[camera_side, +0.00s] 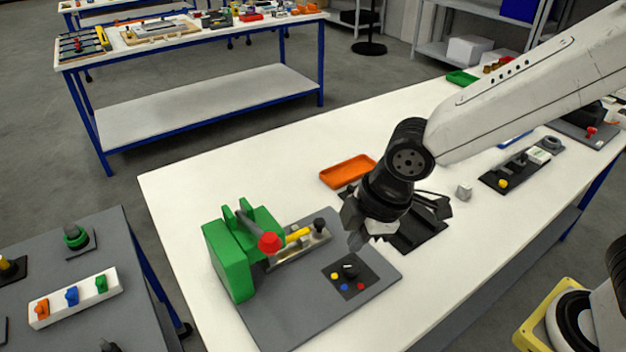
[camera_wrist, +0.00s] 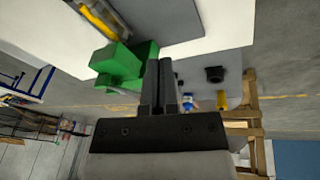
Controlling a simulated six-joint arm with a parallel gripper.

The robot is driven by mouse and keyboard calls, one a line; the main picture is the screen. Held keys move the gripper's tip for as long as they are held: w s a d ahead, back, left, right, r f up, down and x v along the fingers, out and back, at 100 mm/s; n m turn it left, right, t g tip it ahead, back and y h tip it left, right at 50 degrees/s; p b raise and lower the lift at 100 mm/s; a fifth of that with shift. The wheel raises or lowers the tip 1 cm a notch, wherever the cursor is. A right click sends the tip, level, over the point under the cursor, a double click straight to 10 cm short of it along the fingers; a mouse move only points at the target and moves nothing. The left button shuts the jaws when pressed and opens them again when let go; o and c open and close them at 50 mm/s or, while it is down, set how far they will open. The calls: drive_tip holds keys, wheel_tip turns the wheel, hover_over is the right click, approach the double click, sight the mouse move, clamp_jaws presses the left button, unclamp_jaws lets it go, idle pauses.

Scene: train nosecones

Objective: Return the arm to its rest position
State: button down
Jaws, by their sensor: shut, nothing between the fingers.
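My gripper (camera_side: 362,238) hangs over the white table (camera_side: 290,135), above the right part of a grey base plate (camera_side: 282,318). Its fingers also show in the wrist view (camera_wrist: 159,85), closed together with nothing between them. On the plate stands a green block fixture (camera_side: 230,262) with a red-tipped grey lever, beside a yellow-handled part (camera_side: 297,236). The green fixture is also in the wrist view (camera_wrist: 122,66), to the left of the fingers. My arm reaches in from the upper right.
A small dark panel with coloured buttons and a knob (camera_side: 351,277) lies on the plate below my gripper. An orange tray (camera_side: 347,171) and a dark mat (camera_side: 418,230) lie close by. A grey side table (camera_side: 80,290) with coloured parts stands at left.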

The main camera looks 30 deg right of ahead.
drive_tip(key=s+d+f+m+h, duration=0.1)
drive_tip(key=d+f+m, duration=0.1)
drive_tip(key=d+m, duration=0.5)
drive_tip(key=s+d+f+m, duration=0.1)
drive_tip(key=d+f+m, duration=0.2)
drive_tip(key=d, duration=1)
drive_tip(key=m, duration=0.3)
drive_tip(key=shift+f+m+h, duration=0.15)
drive_tip(key=shift+m+h, duration=0.25)
